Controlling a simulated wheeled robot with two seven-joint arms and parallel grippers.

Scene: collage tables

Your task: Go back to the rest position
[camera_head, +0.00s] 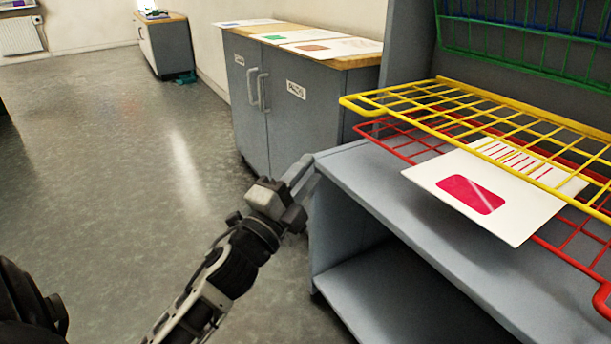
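My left arm comes in from the bottom, and my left gripper (302,172) is at the near left corner of the grey shelf unit. Its fingers are seen nearly edge-on, so I cannot tell whether they are open or shut. I see nothing held in it. A white sheet with a red-pink rounded rectangle (470,194) lies on the red wire rack (412,139), partly under the yellow wire rack (445,104). The sheet sticks out past the rack's front edge, apart from the gripper. My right gripper is not in view.
The grey shelf unit (385,190) stands close to the gripper on the right. A grey cabinet (258,112) with several sheets on its wooden top stands behind. Green and blue racks (530,45) are higher up. The floor (110,150) at left is clear.

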